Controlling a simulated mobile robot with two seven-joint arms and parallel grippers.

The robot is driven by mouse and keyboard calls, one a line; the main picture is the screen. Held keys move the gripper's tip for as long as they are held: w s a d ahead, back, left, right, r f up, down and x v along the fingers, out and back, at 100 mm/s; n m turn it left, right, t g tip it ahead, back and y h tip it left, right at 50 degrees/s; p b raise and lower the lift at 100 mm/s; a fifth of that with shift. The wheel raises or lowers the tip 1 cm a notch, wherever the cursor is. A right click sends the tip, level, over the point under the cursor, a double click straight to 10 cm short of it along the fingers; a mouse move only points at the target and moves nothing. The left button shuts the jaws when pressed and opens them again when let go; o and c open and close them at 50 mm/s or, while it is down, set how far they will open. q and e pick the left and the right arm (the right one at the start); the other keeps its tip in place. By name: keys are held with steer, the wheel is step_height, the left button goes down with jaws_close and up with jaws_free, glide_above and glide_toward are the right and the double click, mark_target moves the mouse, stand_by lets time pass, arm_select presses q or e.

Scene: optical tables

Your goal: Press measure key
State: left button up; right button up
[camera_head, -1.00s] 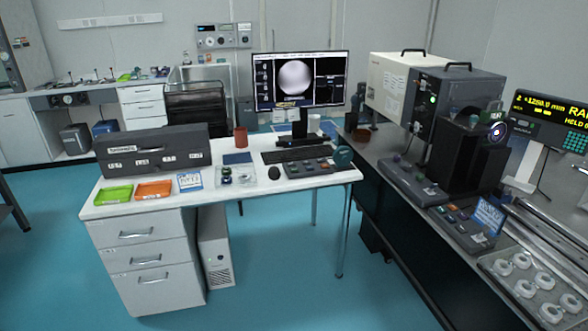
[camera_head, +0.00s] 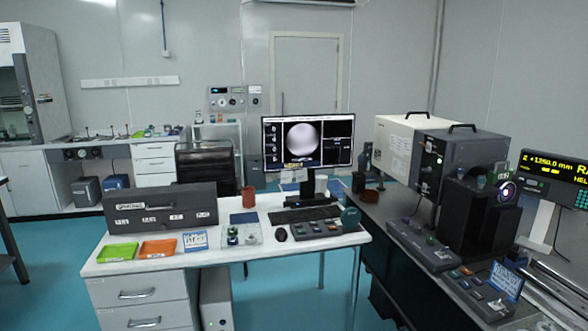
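No key labelled as the measure key can be read from here. Another key box (camera_head: 478,292) with orange and blue keys sits on the dark bench (camera_head: 400,235) at right, beside a blue-and-white card (camera_head: 505,282). The monitor (camera_head: 306,142) shows a bright round spot on black. A readout unit (camera_head: 552,172) with yellow digits stands at the right edge. Neither of my grippers is in view.
A dark case (camera_head: 160,208), green tray (camera_head: 117,252), orange tray (camera_head: 158,248), red cup (camera_head: 248,197) and mouse (camera_head: 281,235) are on the desk. A large black-and-white instrument (camera_head: 465,165) stands on the bench. Blue floor shows at far left.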

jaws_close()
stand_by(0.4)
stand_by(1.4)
